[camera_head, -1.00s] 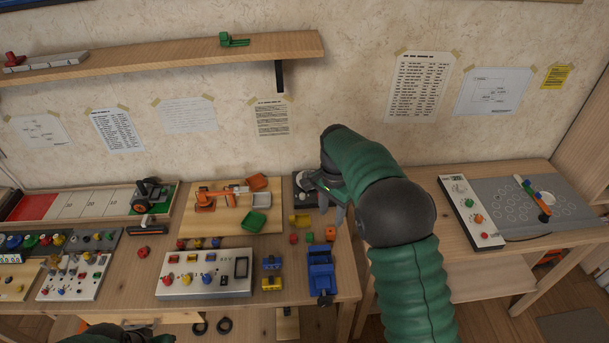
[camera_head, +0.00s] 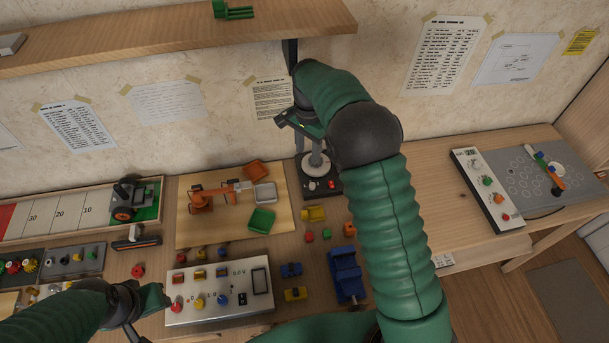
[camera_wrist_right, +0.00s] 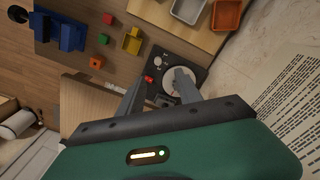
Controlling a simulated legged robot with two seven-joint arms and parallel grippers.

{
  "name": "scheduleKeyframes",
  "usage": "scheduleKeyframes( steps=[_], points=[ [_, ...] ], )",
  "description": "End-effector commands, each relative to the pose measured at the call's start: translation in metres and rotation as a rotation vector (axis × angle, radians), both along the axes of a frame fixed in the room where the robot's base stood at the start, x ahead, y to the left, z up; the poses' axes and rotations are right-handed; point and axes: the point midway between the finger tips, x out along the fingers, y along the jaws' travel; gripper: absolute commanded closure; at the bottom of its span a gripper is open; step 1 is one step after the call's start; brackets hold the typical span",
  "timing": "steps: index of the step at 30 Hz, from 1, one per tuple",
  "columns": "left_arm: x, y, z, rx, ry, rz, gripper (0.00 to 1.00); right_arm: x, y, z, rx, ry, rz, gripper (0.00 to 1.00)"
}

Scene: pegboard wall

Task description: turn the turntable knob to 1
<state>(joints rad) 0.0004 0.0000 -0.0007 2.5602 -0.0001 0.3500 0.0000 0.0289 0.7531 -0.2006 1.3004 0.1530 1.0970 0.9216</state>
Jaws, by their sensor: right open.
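The turntable is a small black box with a pale round disc (camera_head: 318,184) at the back of the bench, partly hidden by my right gripper. Red and small pale controls show on its front edge; I cannot read any numbers. My right gripper (camera_head: 310,157) is open above the disc, fingers pointing down. In the right wrist view its two fingers (camera_wrist_right: 158,76) stand apart, one overlapping the disc (camera_wrist_right: 184,90), with a red control (camera_wrist_right: 148,79) between them. Whether they touch is unclear. My left gripper (camera_head: 150,312) is at the lower left, its jaws unclear.
A white switch panel (camera_head: 218,312), a blue vise-like block (camera_head: 346,277), yellow blocks (camera_head: 313,214) and a wooden board (camera_head: 190,235) with bins lie around. A shelf (camera_head: 160,40) overhangs behind. A side table at right holds a grey board (camera_head: 530,190) and dial panel (camera_head: 469,162).

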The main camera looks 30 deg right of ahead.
Motion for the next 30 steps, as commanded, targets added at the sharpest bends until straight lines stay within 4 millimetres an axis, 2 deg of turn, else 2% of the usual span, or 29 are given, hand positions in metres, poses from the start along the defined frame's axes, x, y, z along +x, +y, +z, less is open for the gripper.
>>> scheduleKeyframes(
  steps=[7, 12, 16, 21, 30],
  points=[
    [0.000, 0.000, 0.002, 0.000, 0.000, -0.001, 0.64, 0.001, -0.010, -0.065, 0.007, 0.012, -0.005, 0.59],
    [0.000, 0.000, 0.004, 0.000, 0.000, -0.002, 0.64, 0.001, -0.006, -0.108, 0.003, 0.010, -0.003, 0.59],
    [0.000, 0.000, 0.005, 0.000, 0.000, -0.001, 0.64, 0.001, -0.003, -0.135, 0.000, 0.007, -0.003, 0.59],
    [0.000, 0.000, 0.006, 0.000, 0.000, -0.001, 0.64, 0.001, -0.003, -0.156, -0.001, 0.006, -0.003, 0.59],
    [0.000, 0.000, 0.006, 0.000, 0.000, -0.001, 0.64, 0.002, -0.008, -0.162, 0.003, 0.005, -0.003, 0.59]
  ],
)
